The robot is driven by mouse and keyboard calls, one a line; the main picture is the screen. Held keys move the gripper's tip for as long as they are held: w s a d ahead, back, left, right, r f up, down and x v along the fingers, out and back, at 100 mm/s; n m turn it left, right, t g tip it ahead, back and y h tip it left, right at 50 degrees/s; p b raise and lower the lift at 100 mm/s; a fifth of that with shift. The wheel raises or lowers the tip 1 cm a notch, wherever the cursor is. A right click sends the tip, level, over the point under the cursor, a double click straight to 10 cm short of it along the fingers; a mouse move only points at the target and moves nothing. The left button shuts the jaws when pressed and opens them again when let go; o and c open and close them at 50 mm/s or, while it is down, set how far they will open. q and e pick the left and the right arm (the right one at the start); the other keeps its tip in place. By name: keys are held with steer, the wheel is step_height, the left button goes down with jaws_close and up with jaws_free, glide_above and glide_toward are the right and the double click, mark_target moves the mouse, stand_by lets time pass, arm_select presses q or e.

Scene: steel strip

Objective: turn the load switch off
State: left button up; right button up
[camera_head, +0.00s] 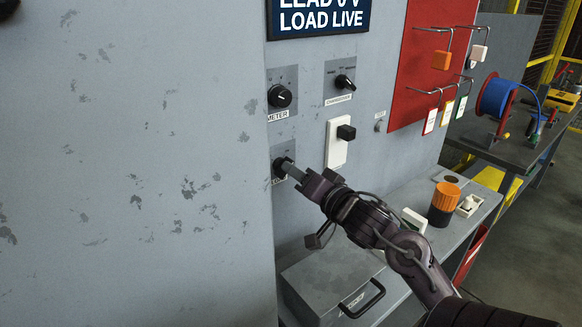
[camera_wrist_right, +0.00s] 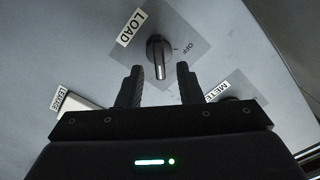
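The load switch is a black rotary knob (camera_wrist_right: 158,52) on a grey plate, with a LOAD label (camera_wrist_right: 132,27) to its left and OFF printed to its right in the right wrist view. Its raised grip runs roughly up and down in that view, not toward OFF. My right gripper (camera_wrist_right: 161,84) is open, its two fingers apart, one to each side of the knob's line; contact is not visible. In the head view the knob (camera_head: 277,167) is partly hidden by my right gripper (camera_head: 289,167). A blue sign (camera_head: 320,20) reads LOAD LIVE. My left gripper is not in view.
Above the load knob are the meter knob (camera_head: 280,96) and another rotary knob (camera_head: 345,82). A white switch with a black block (camera_head: 346,132) is to the right. Below are a grey case (camera_head: 325,285) and a shelf with an orange-topped cylinder (camera_head: 445,197).

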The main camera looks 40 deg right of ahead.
steer(key=shift+w+d, duration=0.1)
steer(key=shift+w, duration=1.1)
steer(key=shift+f, duration=0.1)
jaws_close()
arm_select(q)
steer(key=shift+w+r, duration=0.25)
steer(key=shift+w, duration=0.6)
